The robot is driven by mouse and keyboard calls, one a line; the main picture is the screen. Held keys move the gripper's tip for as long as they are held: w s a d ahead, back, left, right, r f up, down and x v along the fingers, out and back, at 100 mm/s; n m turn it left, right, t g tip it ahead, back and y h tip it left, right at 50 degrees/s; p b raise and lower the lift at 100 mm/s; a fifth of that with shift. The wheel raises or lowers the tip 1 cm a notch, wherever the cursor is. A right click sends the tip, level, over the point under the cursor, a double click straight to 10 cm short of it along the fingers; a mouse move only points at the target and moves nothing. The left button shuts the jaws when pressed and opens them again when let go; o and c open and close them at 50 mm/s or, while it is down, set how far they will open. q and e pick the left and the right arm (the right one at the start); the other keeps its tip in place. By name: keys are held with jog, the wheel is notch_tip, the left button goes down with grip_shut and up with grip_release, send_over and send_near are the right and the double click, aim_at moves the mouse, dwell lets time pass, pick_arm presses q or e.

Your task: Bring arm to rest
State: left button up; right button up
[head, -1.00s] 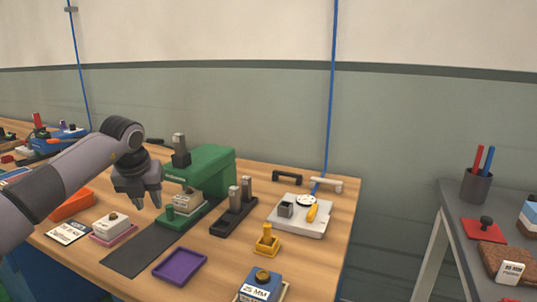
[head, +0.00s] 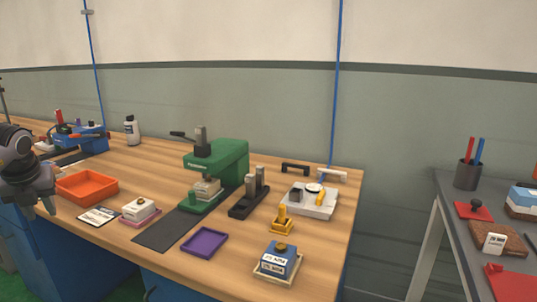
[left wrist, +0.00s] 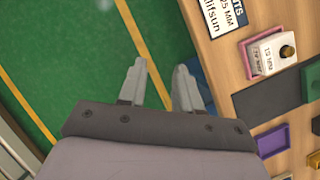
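My left gripper (head: 42,208) is at the far left edge of the head view, beside the front edge of the wooden bench (head: 120,245). In the left wrist view its two fingers (left wrist: 161,70) are apart with nothing between them, above the green floor (left wrist: 75,60) just off the bench. Most of the left arm is outside the head view. My right gripper does not show.
An orange tray (head: 87,187) stands closest to the gripper. Further right are a white block on a pink tray (head: 140,209), a green press (head: 222,165) and a purple tray (head: 204,243). A grey side table (head: 455,208) stands at right.

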pick_arm(q)
jog(key=s+a+n, duration=0.1)
jog(key=s+a, duration=0.3)
jog(key=a, duration=0.3)
jog(key=w+d+f+m+t+h, duration=0.25)
jog(key=d+f+h, duration=0.35)
jog(key=d+f, duration=0.85)
jog(key=s+d+f+n+t+h, duration=0.2)
jog(key=d+h, duration=0.1)
jog(key=d, duration=0.4)
jog(key=s+d+f+n+t+h, duration=0.1)
jog(key=s+d+f+h, duration=0.15)
jog(key=d, duration=0.45)
jog(key=s+a+f+n+y, duration=0.1)
jog(key=s+f+n+y, duration=0.1)
jog(key=s+f+n, duration=0.35)
jog(key=s+a+f+n+y, duration=0.25)
jog(key=s+n, duration=0.35)
jog(key=s, duration=0.4)
jog(key=s+a+f+n+y, duration=0.1)
jog(key=s+f+n+y, duration=0.25)
jog(key=s+n, duration=0.35)
jog(key=s+d+f+n+h, duration=0.15)
jog(key=d+n, duration=0.55)
jog(key=d, duration=0.9)
notch_tip(320, 180, up, 10)
jog(key=a+t+p, duration=0.1)
jog(key=p, duration=1.1)
jog(key=shift+s+a, duration=0.15)
jog(key=shift+s, duration=0.05)
